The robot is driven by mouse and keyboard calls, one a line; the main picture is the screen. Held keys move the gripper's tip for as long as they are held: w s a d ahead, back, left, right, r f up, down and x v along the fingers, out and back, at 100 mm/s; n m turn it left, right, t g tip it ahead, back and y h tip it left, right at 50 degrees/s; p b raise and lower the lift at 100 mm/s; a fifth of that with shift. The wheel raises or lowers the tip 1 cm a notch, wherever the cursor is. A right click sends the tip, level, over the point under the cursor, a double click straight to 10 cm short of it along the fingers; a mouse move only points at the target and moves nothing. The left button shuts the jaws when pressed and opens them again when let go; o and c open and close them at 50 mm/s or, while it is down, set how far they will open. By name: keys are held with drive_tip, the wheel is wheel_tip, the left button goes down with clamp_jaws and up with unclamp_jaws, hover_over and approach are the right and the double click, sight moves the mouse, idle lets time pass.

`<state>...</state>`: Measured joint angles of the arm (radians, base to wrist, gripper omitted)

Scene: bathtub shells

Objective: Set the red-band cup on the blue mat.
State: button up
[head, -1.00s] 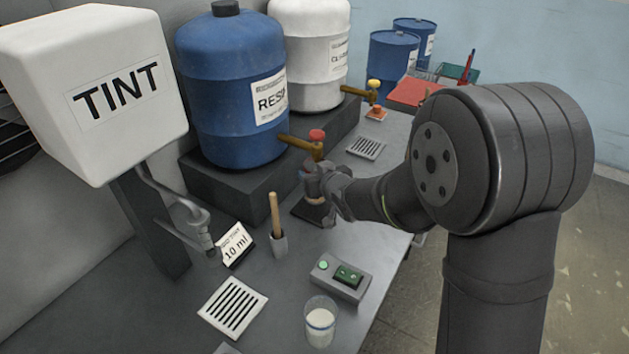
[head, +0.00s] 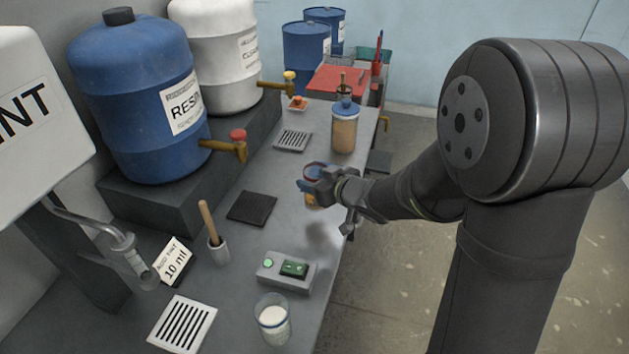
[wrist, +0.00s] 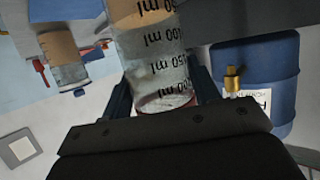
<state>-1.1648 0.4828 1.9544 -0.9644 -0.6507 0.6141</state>
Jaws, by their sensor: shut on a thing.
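My gripper (head: 322,185) is shut on a clear measuring cup (wrist: 160,65) with amber liquid and ml marks. The wrist view shows it upside down, with a reddish band near its rim. In the head view the cup (head: 309,201) is mostly hidden by my fingers. It seems held above the bench, with a soft shadow below. I cannot make out a blue mat in the head view; a plain blue patch (wrist: 66,10) at the top of the wrist view may be it, but I cannot tell.
An amber-filled jar with a blue top (head: 345,128) stands beyond my gripper near the bench edge. A dark square pad (head: 251,207) lies left, below the resin tap (head: 228,148).

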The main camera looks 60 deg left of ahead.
drive_tip(key=w+a+r, duration=0.2)
drive_tip(key=w+r, duration=0.1)
drive_tip(key=w, duration=0.6)
drive_tip(key=w+a+r, duration=0.1)
drive_tip(key=w+r, duration=0.2)
drive_tip(key=w, duration=0.5)
drive_tip(key=shift+s+a+f, duration=1.1)
drive_tip(key=shift+a+f, duration=0.4)
drive_tip(key=shift+f, duration=0.35)
drive_tip(key=shift+s+a+f, duration=1.05)
drive_tip(key=shift+a+f, duration=0.4)
drive_tip(key=shift+f, duration=0.4)
drive_tip(key=shift+s+a+f, duration=1.1)
drive_tip(key=shift+a+f, duration=0.4)
drive_tip(key=shift+f, duration=0.35)
drive_tip(key=shift+f, duration=0.1)
drive_tip(key=o, duration=1.1)
drive_tip(key=shift+d+r, duration=0.15)
drive_tip(key=shift+r, duration=0.05)
drive_tip(key=v, duration=1.1)
drive_tip(key=shift+d+r, duration=0.15)
drive_tip(key=shift+d, duration=0.15)
